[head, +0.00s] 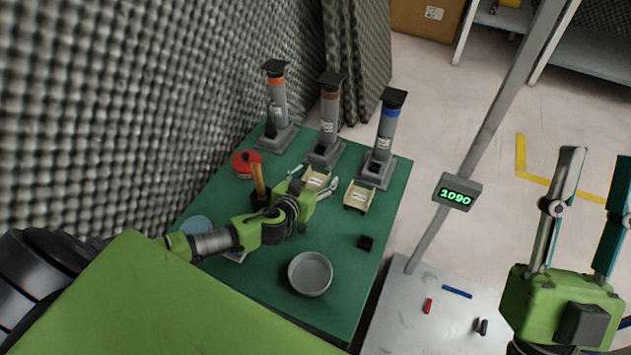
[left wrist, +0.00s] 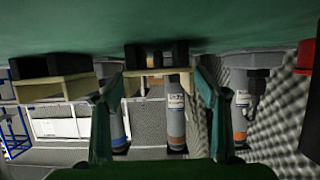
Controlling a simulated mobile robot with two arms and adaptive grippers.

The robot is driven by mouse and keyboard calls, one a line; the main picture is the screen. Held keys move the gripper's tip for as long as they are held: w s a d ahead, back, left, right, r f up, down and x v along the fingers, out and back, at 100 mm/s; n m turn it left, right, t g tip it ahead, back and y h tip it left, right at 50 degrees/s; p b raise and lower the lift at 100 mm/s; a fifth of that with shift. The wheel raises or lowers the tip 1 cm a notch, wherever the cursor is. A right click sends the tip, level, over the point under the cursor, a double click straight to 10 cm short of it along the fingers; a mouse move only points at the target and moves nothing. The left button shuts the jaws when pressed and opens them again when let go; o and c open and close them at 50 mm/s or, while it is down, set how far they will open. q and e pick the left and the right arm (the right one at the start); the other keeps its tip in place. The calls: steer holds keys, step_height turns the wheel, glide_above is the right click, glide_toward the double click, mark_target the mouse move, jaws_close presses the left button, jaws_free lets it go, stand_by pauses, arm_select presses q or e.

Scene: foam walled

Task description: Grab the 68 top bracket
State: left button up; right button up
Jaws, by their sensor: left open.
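Two small cream trays with white labels stand before the dispensers on the green table (head: 335,285): a left tray (head: 318,178) and a right tray (head: 358,197). My left gripper (head: 314,181) is open, its fingers on either side of the left tray; contact cannot be told. The left wrist view is upside down. There the left tray (left wrist: 150,84) and black parts (left wrist: 156,52) lie between the spread fingers (left wrist: 158,105). My right gripper (head: 595,190) is open and empty at the far right.
Three dispensers stand at the back, with orange (head: 277,100), brown (head: 330,110) and blue (head: 388,130) bands. A grey bowl (head: 310,273), black block (head: 366,242) and red lidded pot (head: 246,163) stand on the table. A display (head: 457,192) reads 1090 on a post at right.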

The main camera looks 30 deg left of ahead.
arm_select(q)
steer(key=c, duration=1.3)
steer(key=shift+r, duration=0.15)
